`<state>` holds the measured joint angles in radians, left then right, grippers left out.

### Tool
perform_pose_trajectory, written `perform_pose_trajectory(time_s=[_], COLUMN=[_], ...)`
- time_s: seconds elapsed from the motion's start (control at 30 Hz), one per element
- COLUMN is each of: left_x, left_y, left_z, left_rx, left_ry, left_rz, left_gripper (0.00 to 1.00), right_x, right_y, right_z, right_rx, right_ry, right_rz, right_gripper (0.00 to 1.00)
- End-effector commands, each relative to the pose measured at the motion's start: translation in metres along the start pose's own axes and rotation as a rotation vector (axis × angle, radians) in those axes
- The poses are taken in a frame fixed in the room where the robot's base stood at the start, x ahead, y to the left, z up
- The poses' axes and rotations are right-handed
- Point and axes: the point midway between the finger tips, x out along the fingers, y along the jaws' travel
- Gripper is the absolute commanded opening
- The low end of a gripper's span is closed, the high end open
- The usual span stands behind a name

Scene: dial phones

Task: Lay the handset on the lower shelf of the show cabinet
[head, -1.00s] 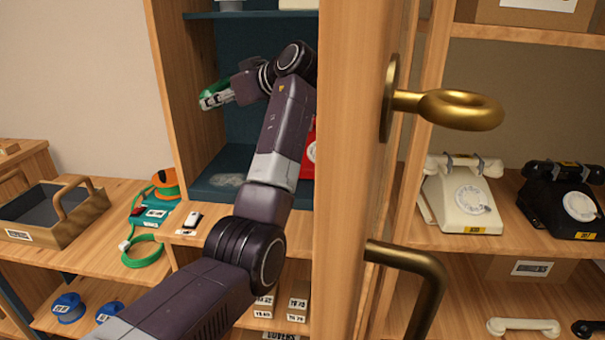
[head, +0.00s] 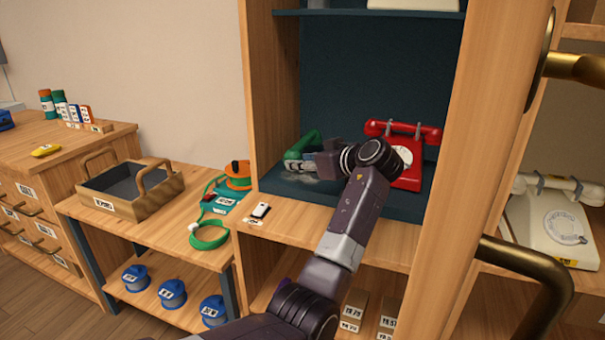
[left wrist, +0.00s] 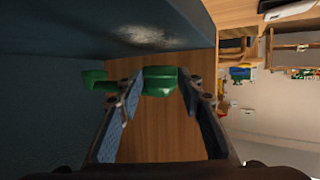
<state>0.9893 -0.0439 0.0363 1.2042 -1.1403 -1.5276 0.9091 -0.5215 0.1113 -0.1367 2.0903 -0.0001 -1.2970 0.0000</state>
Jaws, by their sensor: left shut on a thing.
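The green handset (head: 304,146) is in the lower compartment of the show cabinet, near its left side wall. My left gripper (head: 302,164) is shut on it, low over the dark lower shelf (head: 335,189). In the left wrist view the handset (left wrist: 158,80) lies between the two fingertips (left wrist: 157,90). I cannot tell whether it touches the shelf. A pale patch (head: 297,178) marks the shelf close to the gripper. My right gripper is not in view.
A red dial phone (head: 408,178) stands on the same shelf, right of my left wrist. A wooden post with a brass handle (head: 525,262) is at the right. A small white device (head: 260,210) lies on the ledge in front. An open carrier (head: 130,205) stands left.

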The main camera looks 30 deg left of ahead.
Motion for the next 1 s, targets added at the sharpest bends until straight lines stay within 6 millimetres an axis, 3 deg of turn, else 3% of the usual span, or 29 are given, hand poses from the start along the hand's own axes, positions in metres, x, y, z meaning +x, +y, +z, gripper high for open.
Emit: perform_pose_trajectory(time_s=[0.17, 0.57, 0.6, 0.73, 1.0], left_x=[0.01, 0.011, 0.011, 0.011, 0.011], left_y=[-0.001, -0.001, -0.001, -0.001, -0.001], left_z=[0.025, 0.029, 0.029, 0.029, 0.029], left_rx=[0.0, -0.001, 0.0, 0.001, 0.0], left_ry=[0.002, 0.002, -0.001, -0.001, -0.001], left_rz=[-0.001, 0.0, -0.001, -0.001, -0.001], left_gripper=[0.02, 0.02, 0.38, 0.52, 0.52], right_x=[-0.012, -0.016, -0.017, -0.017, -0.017], right_y=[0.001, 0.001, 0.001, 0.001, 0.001], right_z=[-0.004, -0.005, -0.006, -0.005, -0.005], right_rx=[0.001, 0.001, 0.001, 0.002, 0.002], right_ry=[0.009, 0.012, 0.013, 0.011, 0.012], right_rz=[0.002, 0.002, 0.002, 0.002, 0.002], right_gripper=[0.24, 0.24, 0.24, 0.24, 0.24])
